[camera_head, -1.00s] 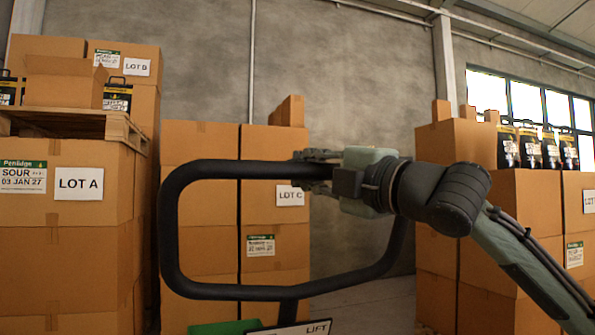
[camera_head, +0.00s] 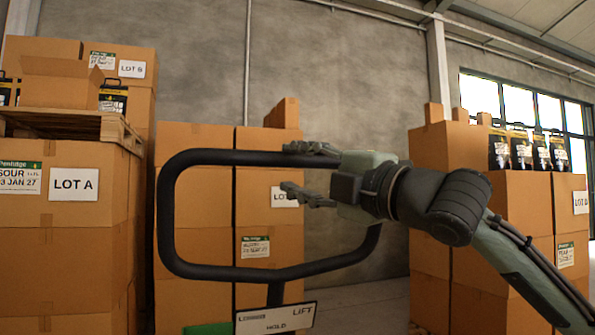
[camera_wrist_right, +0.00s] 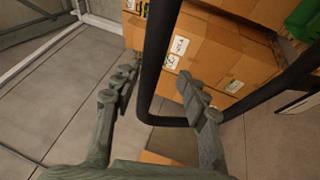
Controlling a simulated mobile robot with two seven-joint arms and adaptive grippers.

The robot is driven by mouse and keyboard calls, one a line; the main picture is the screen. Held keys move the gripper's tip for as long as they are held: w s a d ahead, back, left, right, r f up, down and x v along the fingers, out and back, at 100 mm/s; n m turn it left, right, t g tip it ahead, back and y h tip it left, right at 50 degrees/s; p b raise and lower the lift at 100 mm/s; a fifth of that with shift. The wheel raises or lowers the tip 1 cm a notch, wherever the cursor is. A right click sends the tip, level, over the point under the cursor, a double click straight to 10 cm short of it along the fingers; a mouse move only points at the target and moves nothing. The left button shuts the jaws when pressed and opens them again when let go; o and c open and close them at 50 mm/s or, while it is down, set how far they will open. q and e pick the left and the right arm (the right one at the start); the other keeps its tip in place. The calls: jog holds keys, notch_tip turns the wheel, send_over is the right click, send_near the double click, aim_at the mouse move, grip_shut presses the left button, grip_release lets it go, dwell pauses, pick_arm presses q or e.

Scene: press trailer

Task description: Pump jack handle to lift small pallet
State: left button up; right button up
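The jack handle (camera_head: 230,157) is a black rounded loop in the middle of the head view, with its stem going down out of the picture. In the right wrist view the black bar (camera_wrist_right: 157,60) passes between the spread fingers (camera_wrist_right: 155,78), with gaps showing. My left gripper is out of view. I cannot see a pallet on the jack.
Cartons marked LOT A (camera_head: 75,215) stand at left, with a wooden pallet (camera_head: 70,123) on top. LOT C cartons (camera_head: 205,210) stand behind the handle. More cartons (camera_head: 500,220) stand at right. Bare floor (camera_head: 375,305) shows between the stacks.

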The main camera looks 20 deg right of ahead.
jog(key=v, duration=0.7)
jog(key=shift+s, duration=0.25)
jog(key=shift+d+f, duration=0.1)
dwell(0.4)
